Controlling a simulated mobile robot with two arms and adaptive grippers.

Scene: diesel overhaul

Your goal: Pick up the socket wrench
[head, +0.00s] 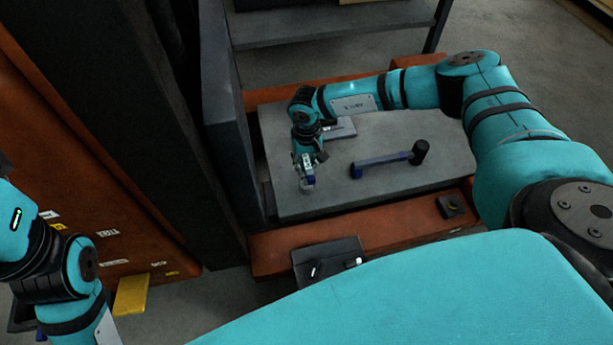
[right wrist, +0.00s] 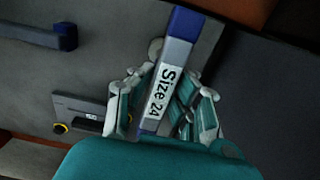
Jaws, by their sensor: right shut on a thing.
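My right gripper (head: 308,163) is shut on the socket wrench, a blue and grey tool whose blue part (head: 311,180) shows below the fingers in the head view. In the right wrist view the wrench (right wrist: 178,50) lies between the fingers of the gripper (right wrist: 162,105), with a white "Size 24" label facing the camera. The gripper is over the left part of the grey tabletop (head: 300,125); I cannot tell whether the wrench touches it. The fingers hide part of the wrench. My left arm shows at the lower left, but its gripper is out of view.
A second blue and grey tool with a black cylindrical end (head: 420,150) lies mid-table. A flat grey device (head: 342,128) lies behind my right wrist. A dark upright panel (head: 230,130) borders the table's left side. The tabletop's right part is clear.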

